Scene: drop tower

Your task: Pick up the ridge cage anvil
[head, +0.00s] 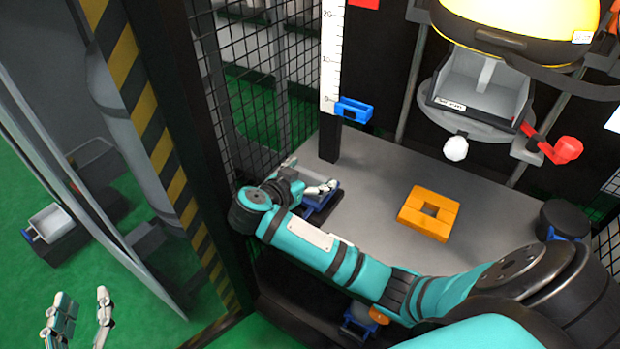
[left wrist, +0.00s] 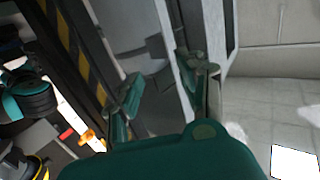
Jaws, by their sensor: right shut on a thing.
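My right arm reaches across from the right, and its gripper (head: 322,188) is at the left end of the grey platform. It is shut on a dark blue piece with a grey part (head: 318,203), which appears to be the ridge cage anvil. The gripper hides part of it, so its shape and whether it touches the platform are hard to tell. My left gripper (head: 82,320) is open and empty at the lower left, over the green floor. Its spread fingers also show in the left wrist view (left wrist: 158,92).
An orange block with a square hole (head: 414,220) lies mid-platform. A black round piece with a blue base (head: 564,219) stands at right. The drop tower's yellow-topped carriage (head: 520,25) hangs above. A black mesh fence (head: 265,90) and striped post (head: 140,90) stand left of the platform.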

